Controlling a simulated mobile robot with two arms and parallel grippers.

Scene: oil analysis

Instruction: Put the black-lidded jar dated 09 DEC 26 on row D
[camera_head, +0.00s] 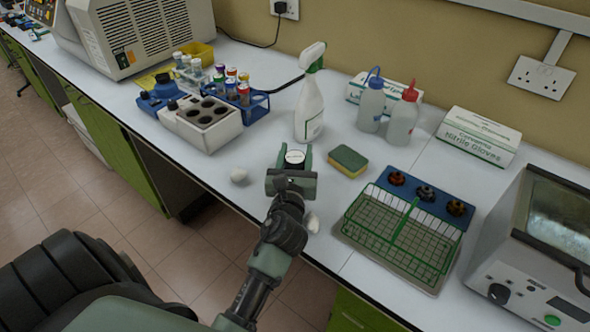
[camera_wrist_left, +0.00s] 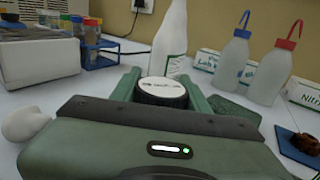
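A jar with a black lid and a pale disc with small dark print on top (camera_head: 295,156) is between the fingers of my left gripper (camera_head: 294,160), over the bench near its front edge. In the left wrist view its lid (camera_wrist_left: 161,92) fills the gap between both fingers (camera_wrist_left: 162,96), which look pressed to its sides. The date cannot be read, and the jar's lower part is hidden. No row letter is legible. A blue rack (camera_head: 418,188) holds a few dark-topped items, behind a green wire rack (camera_head: 412,238). My right gripper is out of view.
A spray bottle (camera_head: 309,108) and a sponge (camera_head: 348,161) stand just beyond the gripper. White lumps (camera_head: 240,175) lie near it. Wash bottles (camera_head: 402,123), glove boxes (camera_head: 479,136), a blue tube rack (camera_head: 247,103) and a grey block with wells (camera_head: 208,120) surround it.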

